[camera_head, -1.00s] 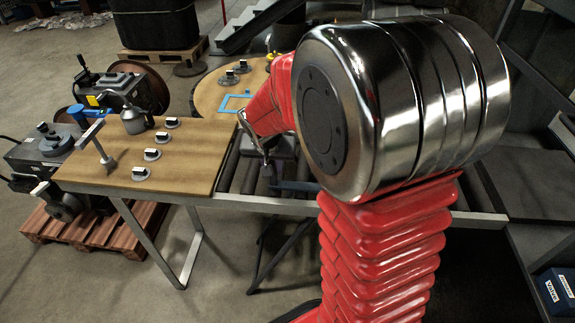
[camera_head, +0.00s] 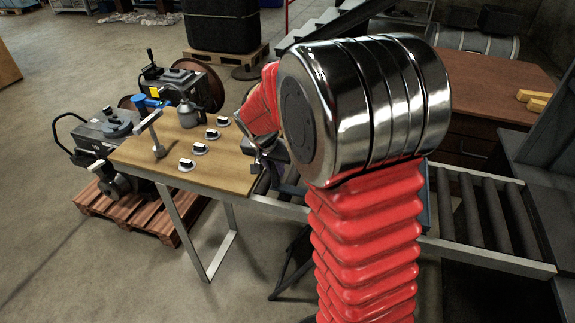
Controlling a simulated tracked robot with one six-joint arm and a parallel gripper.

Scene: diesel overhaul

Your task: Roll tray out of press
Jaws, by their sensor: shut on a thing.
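My gripper (camera_head: 259,166) is by the right end of the wooden bench top, low over the roller line. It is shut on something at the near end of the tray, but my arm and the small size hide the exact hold. The tray, a blue-grey one (camera_head: 426,203), is mostly hidden behind my red arm. Its right edge shows on the rollers just right of the arm. Dark steel framing (camera_head: 560,130), perhaps part of the press, stands at the far right. Bare rollers (camera_head: 482,212) lie between it and the tray.
The wooden bench top (camera_head: 190,160) left of my gripper carries several small black-and-white pieces, an oil can (camera_head: 188,115) and a T-handled tool (camera_head: 154,132). Machines on a pallet (camera_head: 125,215) stand at the left. A brown cabinet (camera_head: 490,85) stands behind the rollers.

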